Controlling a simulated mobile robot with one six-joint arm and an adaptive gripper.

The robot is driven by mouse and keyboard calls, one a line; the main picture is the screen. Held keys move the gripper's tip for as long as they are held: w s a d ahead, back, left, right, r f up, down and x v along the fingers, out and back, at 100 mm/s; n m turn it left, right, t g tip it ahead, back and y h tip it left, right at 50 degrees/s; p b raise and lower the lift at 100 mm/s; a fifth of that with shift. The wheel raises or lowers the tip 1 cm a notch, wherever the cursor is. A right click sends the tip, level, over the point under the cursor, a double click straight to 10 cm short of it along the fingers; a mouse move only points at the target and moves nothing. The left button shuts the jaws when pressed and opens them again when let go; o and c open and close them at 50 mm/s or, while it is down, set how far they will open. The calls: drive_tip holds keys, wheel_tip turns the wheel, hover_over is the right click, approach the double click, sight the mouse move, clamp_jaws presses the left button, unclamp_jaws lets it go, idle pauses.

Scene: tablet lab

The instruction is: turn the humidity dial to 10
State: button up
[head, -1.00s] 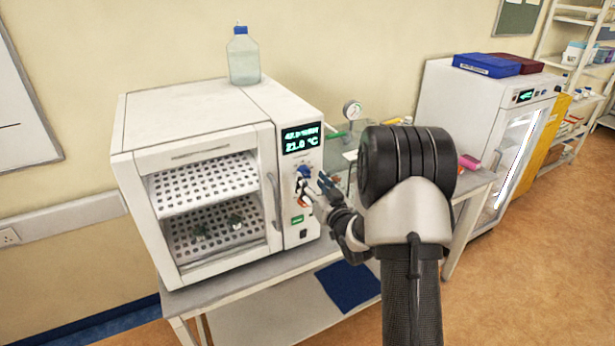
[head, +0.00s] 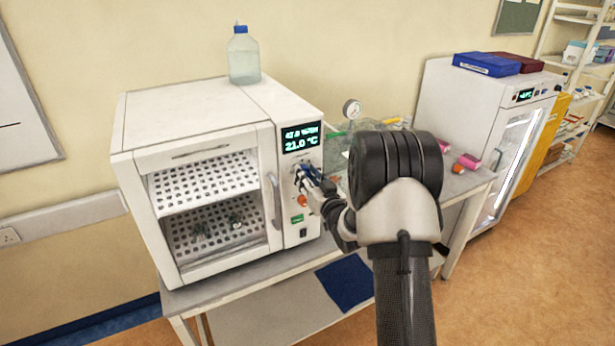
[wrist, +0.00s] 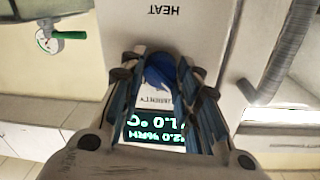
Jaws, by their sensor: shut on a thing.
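The humidity dial is a blue knob (wrist: 168,74) on the front panel of the white chamber (head: 200,116). In the wrist view the two fingers of my gripper (wrist: 165,82) stand on either side of the knob and are shut on it. In the head view my gripper (head: 306,173) is at the panel below the display, and its fingers largely cover the knob. The display (head: 301,137) shows a %RH line above 21.0 °C. It also shows upside down in the wrist view (wrist: 155,129), partly hidden by the fingers. The %RH number is hard to read. The knob's pointer is not clear.
An orange knob (head: 297,219) and a green-lit switch (head: 297,218) sit lower on the panel. The door handle (head: 273,201) is just left of the panel. A bottle (head: 243,56) stands on the chamber. A gauge (head: 352,110) and small items are on the bench behind my arm.

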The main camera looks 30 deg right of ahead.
drive_tip(key=c, duration=0.4)
drive_tip(key=shift+n+b, duration=0.3)
drive_tip(key=shift+b, duration=0.35)
drive_tip(key=n+b, duration=0.8)
drive_tip(key=b, duration=0.6)
drive_tip(key=shift+f+t, duration=0.1)
drive_tip(key=shift+t, duration=0.2)
drive_tip(key=shift+n, duration=0.4)
drive_tip(key=o, duration=1)
